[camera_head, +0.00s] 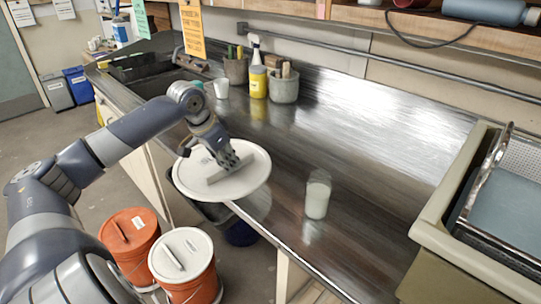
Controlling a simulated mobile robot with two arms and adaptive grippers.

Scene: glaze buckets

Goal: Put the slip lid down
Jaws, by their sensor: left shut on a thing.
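My left gripper (229,167) is shut on the bar handle of a round white lid (245,186), which I take to be the slip lid. The lid looks roughly level and overlaps the front edge of the metal counter (345,235) in the picture. I cannot tell whether it touches the counter. Two orange buckets stand on the floor below: one has an orange lid (118,222), the other a white lid with a bar handle (181,262). A dark bucket (241,235) shows partly beneath the lid. My right gripper is not in view.
A glass of white liquid (317,195) stands on the counter right of the lid. A yellow spray bottle (257,82), tool pots (284,87) and a white cup (221,88) stand at the back. A framed basin (450,190) is at right.

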